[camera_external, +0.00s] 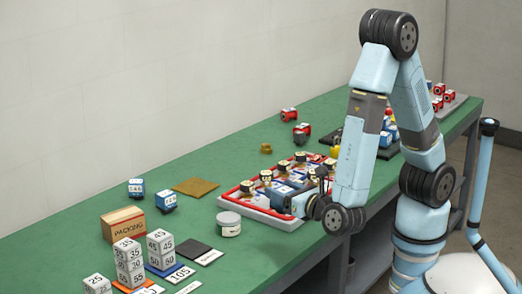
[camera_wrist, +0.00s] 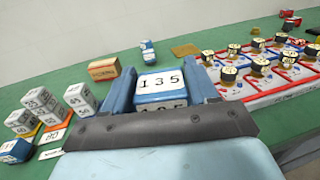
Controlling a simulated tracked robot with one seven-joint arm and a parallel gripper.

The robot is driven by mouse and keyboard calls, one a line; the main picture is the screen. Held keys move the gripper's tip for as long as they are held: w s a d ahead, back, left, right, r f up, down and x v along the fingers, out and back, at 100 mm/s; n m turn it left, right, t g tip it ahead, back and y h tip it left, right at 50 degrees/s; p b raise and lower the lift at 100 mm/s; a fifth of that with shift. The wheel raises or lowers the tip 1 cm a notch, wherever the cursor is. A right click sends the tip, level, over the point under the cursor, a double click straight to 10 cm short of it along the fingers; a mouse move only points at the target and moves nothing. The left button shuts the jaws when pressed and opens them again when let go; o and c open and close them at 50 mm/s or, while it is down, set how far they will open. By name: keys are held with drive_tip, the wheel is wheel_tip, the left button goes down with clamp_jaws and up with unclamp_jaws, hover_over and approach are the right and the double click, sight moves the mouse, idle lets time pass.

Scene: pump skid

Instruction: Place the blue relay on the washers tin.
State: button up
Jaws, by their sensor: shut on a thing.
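My gripper (camera_wrist: 160,76) is shut on a blue relay (camera_wrist: 161,88) with a white face marked 135, held between its two blue fingers. In the external view my gripper (camera_external: 284,200) is low over the near left part of the red-and-white tray, and the relay can hardly be told from the fingers. A round grey tin (camera_external: 229,224) with a pale lid stands on the green bench, just left of the gripper and apart from it. Its label is too small to read, so I cannot confirm that it is the washers tin. I cannot make it out in the wrist view.
The tray (camera_external: 262,219) holds several black-topped parts. Left are a PACKING box (camera_external: 123,225), two blue-and-white blocks (camera_external: 166,201), a brown mat (camera_external: 196,187) and stacked numbered cubes (camera_external: 130,262). Red parts (camera_external: 301,133) lie behind.

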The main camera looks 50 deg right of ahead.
drive_tip(key=w+d+r+m+g+h, duration=0.1)
drive_tip(key=w+d+r+m+h, duration=0.2)
drive_tip(key=w+d, duration=0.55)
hover_over(228, 216)
drive_tip(key=shift+n, duration=0.3)
drive_tip(key=f, duration=0.8)
drive_tip(key=shift+s+f, duration=0.25)
drive_tip(key=shift+f, duration=0.15)
drive_tip(key=shift+w+f, duration=0.2)
drive_tip(key=shift+f, duration=1.55)
drive_tip(key=o, duration=1.1)
drive_tip(key=shift+f, duration=0.1)
drive_tip(key=shift+o, duration=0.2)
